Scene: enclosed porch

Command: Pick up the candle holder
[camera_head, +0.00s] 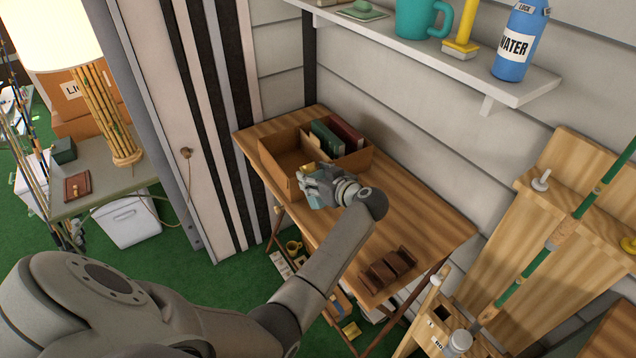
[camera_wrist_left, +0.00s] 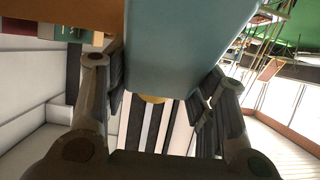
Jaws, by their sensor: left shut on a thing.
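My left gripper (camera_head: 318,188) is at the front edge of an open cardboard box on the wooden table. It is shut on a blue-grey block-like thing (camera_head: 316,199). In the left wrist view this thing (camera_wrist_left: 185,45) is broad and smooth, between the two fingers (camera_wrist_left: 160,92). A small yellow part shows at its far edge. I cannot tell from its shape whether it is the candle holder. A yellow upright stick on a square pale base (camera_head: 460,50), which looks like a candle holder, stands on the wall shelf. My right gripper is not in view.
The cardboard box (camera_head: 283,181) holds green and red books. A brown divided holder (camera_head: 388,270) sits at the table's near right end. The shelf (camera_head: 400,48) holds a teal mug (camera_head: 414,20) and a blue water bottle (camera_head: 519,45).

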